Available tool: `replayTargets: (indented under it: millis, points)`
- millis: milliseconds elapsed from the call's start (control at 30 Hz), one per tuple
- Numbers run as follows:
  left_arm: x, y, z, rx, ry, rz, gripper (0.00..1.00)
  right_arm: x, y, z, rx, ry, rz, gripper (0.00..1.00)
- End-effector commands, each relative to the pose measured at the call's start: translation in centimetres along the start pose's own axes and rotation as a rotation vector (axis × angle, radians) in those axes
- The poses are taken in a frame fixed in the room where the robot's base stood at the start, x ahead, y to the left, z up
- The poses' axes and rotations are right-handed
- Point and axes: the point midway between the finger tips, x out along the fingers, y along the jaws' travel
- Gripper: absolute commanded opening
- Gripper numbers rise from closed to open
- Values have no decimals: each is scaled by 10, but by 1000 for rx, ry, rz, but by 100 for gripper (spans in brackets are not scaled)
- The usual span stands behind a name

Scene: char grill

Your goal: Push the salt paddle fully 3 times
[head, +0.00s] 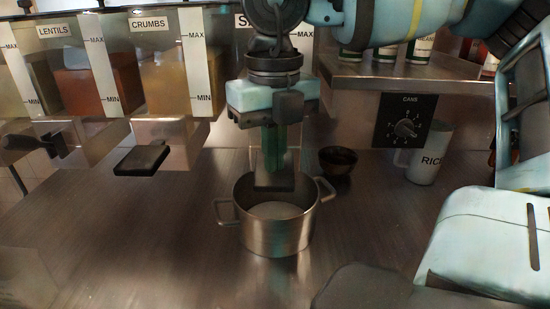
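The salt dispenser (302,45) stands at the top middle, right of the crumbs dispenser. A steel pot (277,236) with two handles stands below, with a pale surface visible inside. My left gripper is not in view.
Lentils (102,85) and crumbs (178,80) dispensers stand to the left; a black paddle (141,160) juts out under crumbs. A small dark bowl (338,160) and a white "RIC" jug (430,155) stand right of the pot, near a steel shelf (400,72) with a dial.

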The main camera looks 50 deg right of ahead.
Motion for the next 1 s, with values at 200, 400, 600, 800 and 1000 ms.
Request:
replayTargets:
  millis: [200,400,600,800,1000]
  points:
    - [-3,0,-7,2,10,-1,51,-10,0,-1,0,3,-2,0]
    - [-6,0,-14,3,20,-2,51,-21,0,-1,1,1,-2,0]
    - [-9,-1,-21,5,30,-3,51,-32,0,0,1,0,-2,0]
    - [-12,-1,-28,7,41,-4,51,-41,0,0,0,-1,-2,0]
    - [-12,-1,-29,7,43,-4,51,-42,0,0,0,1,-2,0]
